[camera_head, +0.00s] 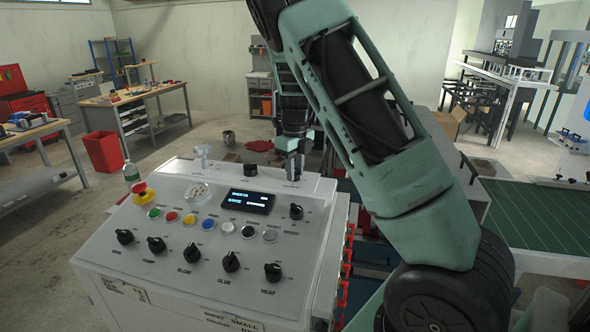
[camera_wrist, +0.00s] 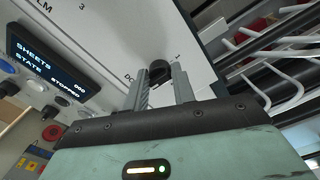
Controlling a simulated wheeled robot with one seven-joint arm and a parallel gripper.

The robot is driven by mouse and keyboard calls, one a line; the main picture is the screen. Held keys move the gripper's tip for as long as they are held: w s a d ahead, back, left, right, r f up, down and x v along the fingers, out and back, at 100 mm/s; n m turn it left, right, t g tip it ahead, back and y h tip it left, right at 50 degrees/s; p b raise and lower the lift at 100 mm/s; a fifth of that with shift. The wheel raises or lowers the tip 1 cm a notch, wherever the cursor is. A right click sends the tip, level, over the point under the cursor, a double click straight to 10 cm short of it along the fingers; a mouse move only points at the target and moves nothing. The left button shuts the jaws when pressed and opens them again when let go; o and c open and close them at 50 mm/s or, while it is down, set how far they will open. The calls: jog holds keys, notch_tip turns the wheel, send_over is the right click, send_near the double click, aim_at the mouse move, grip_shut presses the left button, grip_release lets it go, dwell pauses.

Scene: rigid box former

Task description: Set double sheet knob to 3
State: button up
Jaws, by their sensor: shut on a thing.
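The double sheet knob (camera_wrist: 160,70) is a small dark knob on the white panel in the wrist view. A partly covered label beginning "DO" and the numeral 1 are printed beside it. My gripper (camera_wrist: 160,88) is shut on this knob, one grey finger on each side. The knob's exact pointer direction cannot be told. In the head view my gripper (camera_head: 293,172) reaches down to the raised back part of the control panel (camera_head: 215,255), and its fingers hide the knob.
The panel's display (camera_head: 248,201) reads stopped; it also shows in the wrist view (camera_wrist: 48,78). Another black knob (camera_head: 250,169) stands left of my gripper. Coloured buttons, a red emergency stop (camera_head: 144,193) and several black knobs fill the panel. A green conveyor (camera_head: 545,215) lies right.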

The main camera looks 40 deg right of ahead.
aim_at(296, 169)
jog(key=o, duration=1)
notch_tip(296, 169, up, 18)
jog(key=b, duration=0.5)
jog(key=shift+f, duration=0.25)
